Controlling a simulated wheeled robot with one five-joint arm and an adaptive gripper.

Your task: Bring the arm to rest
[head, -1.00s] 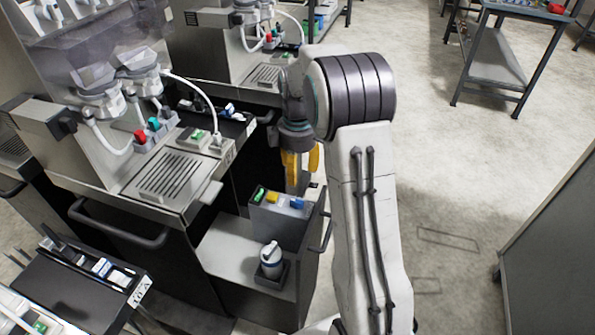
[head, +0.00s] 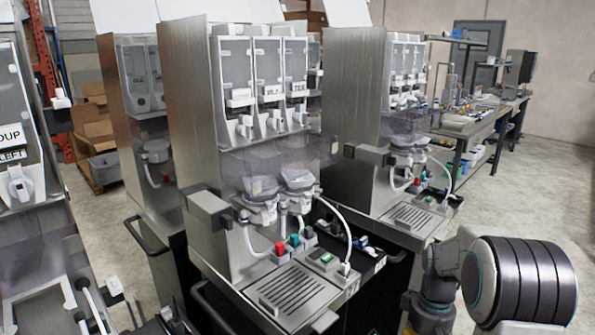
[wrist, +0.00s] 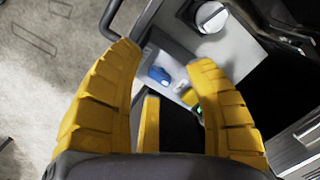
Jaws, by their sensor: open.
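My gripper (wrist: 170,95) shows in the wrist view with its yellow fingers spread apart and nothing between them. Below it in that view is a cart shelf with a small box holding a blue block (wrist: 158,75) and a yellow block (wrist: 188,96). A white round-topped container (wrist: 211,17) stands farther along the same shelf. In the head view my arm (head: 520,283) is folded at the lower right, with its wrist pointing down; the fingertips are below the frame edge.
A steel dispenser (head: 250,110) with a drip tray (head: 292,290) stands left of my arm. Another dispenser (head: 355,95) stands behind it. A workbench (head: 480,125) is at the back right. Open floor (head: 540,190) lies to the right.

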